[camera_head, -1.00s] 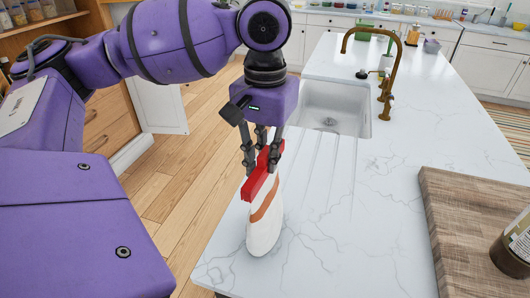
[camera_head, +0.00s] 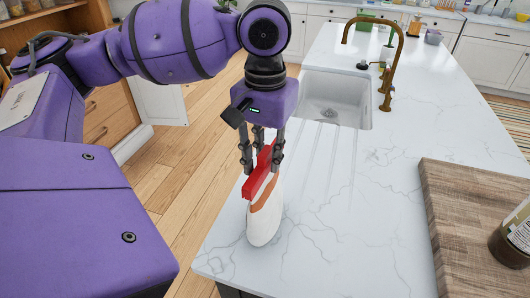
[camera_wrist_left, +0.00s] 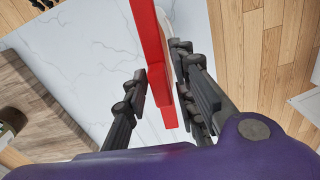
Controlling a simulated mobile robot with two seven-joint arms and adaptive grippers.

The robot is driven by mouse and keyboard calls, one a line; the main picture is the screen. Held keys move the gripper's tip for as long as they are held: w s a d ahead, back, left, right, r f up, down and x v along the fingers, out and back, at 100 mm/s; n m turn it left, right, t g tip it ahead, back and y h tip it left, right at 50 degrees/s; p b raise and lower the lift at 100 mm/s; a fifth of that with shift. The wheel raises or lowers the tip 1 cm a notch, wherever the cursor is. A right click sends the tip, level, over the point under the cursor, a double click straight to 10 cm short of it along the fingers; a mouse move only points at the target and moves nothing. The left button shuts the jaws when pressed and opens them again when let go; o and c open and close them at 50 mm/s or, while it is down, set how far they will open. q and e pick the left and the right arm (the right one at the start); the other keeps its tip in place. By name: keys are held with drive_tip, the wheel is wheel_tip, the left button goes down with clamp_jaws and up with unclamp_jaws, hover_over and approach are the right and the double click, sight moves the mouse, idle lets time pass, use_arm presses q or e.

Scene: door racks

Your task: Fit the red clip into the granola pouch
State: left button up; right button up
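The granola pouch (camera_head: 265,222), white with an orange band, stands upright on the counter near its left edge. The red clip (camera_head: 260,174) sits along the top of the pouch. In the left wrist view the clip (camera_wrist_left: 154,55) is a long red bar with a white part of the pouch (camera_wrist_left: 168,8) beside it. My left gripper (camera_head: 262,162) points down over the clip with its fingers on both sides. In the left wrist view the gripper (camera_wrist_left: 160,66) is open, with a clear gap between one finger and the clip. My right gripper is out of view.
A wooden board (camera_head: 460,215) with a dark jar (camera_head: 513,240) lies at the right of the white marble counter (camera_head: 345,220). A sink (camera_head: 338,95) and a brass tap (camera_head: 385,60) are behind. Counter right of the pouch is clear.

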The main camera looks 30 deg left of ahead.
sight(265, 152)
use_arm(q)
drive_tip(key=shift+o, duration=0.6)
drive_tip(key=shift+r, duration=0.25)
wheel_tip(265, 152, up, 12)
drive_tip(key=shift+f, duration=0.25)
